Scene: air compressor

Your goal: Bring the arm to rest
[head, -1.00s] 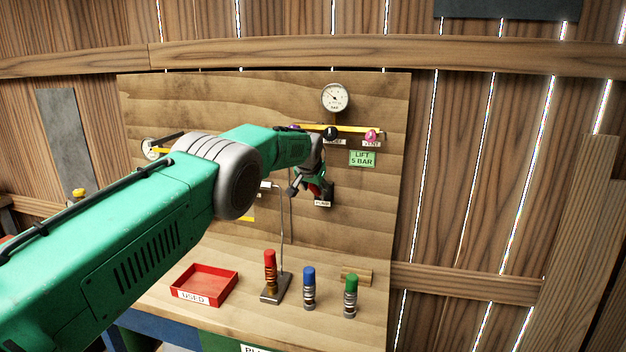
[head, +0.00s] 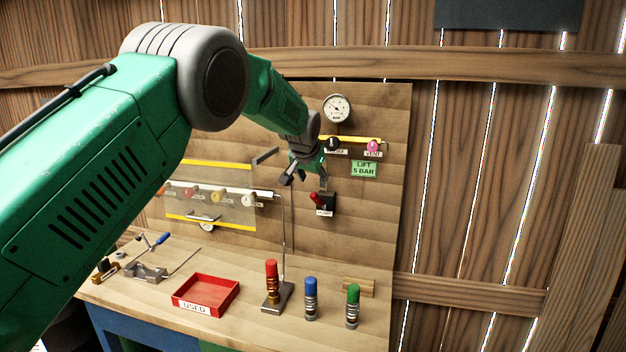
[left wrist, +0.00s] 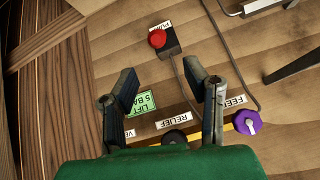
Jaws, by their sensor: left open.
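My left arm comes in from the left in the head view, its elbow raised high. Its gripper (head: 304,175) hangs in front of the wooden panel (head: 380,225), left of the green "LIFT 5 BAR" sign (head: 363,169). In the left wrist view the two fingers of this gripper (left wrist: 168,90) stand apart with nothing between them. The red pump switch (head: 318,201) is on the panel just below the gripper. It also shows beyond the fingers in the left wrist view (left wrist: 158,39). My right gripper is in neither view.
A pressure gauge (head: 337,109) and a pink knob (head: 373,146) are on the panel. The bench holds a red "USED" tray (head: 207,294), a red-capped cylinder (head: 272,272) on a stand, a blue-capped one (head: 310,284) and a green-capped one (head: 352,293). The wall right of the panel is clear.

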